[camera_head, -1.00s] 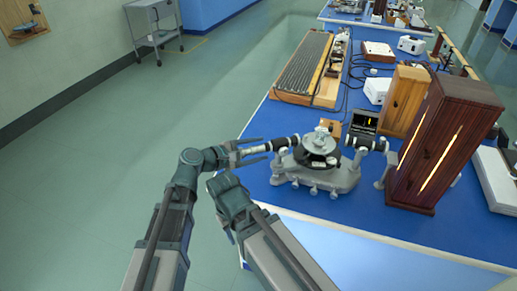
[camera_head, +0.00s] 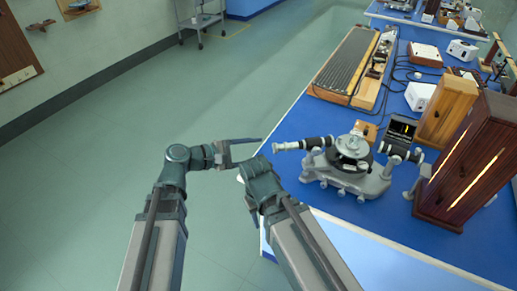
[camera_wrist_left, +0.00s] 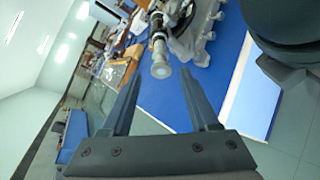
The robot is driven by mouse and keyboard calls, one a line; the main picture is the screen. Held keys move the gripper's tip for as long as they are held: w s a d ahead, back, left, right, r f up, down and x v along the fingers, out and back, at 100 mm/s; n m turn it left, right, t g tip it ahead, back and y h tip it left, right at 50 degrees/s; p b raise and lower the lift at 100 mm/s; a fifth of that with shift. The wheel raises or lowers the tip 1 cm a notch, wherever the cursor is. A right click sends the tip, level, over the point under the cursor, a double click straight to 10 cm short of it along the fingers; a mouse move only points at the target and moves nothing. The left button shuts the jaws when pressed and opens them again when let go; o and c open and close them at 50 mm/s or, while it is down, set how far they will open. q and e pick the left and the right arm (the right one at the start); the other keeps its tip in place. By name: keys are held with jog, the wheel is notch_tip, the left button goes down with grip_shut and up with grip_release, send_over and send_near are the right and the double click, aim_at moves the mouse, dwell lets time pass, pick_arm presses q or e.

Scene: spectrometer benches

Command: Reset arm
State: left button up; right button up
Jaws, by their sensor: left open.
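My left gripper (camera_head: 252,152) is open and empty in the head view, its fingers pointing right toward the spectrometer (camera_head: 350,165). The spectrometer stands on the blue bench, with a grey base, a round black table and a tube (camera_head: 302,144) pointing left. My gripper is apart from the tube end, to its left. In the left wrist view, both spread fingers (camera_wrist_left: 160,103) show with nothing between them. The tube's round end (camera_wrist_left: 161,70) is ahead of them. My right arm shows beside the left in the head view, but its gripper is hidden.
The blue bench (camera_head: 318,117) holds a dark wooden cabinet (camera_head: 462,165), a lighter wooden box (camera_head: 447,112), white boxes and a long ribbed board (camera_head: 345,62). A grey cart (camera_head: 200,18) stands by the wall. The floor left of the bench is clear.

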dwell(0.3)
pick_arm(q)
jog(key=s+a+f+m+g+y, duration=0.2)
jog(key=s+a+f+m+y, duration=0.1)
jog(key=a+f+m+y, duration=0.55)
jog(key=s+a+f+m+g+y, duration=0.2)
jog(key=s+a+f+m+y, duration=0.25)
jog(key=a+f, duration=0.55)
jog(key=s+d+r+m+g+y+p, duration=0.1)
jog(key=s+d+r+m+y+p, duration=0.1)
jog(key=s+d+r, duration=0.3)
jog(key=d+m+p, duration=0.1)
jog(key=d, duration=0.2)
jog(key=shift+s+d+r+m+g, duration=0.15)
jog(key=shift+s+r+m+g, duration=0.15)
jog(key=shift+r+g, duration=0.1)
jog(key=shift+f, duration=0.1)
jog(key=shift+c, duration=0.2)
dwell(1.8)
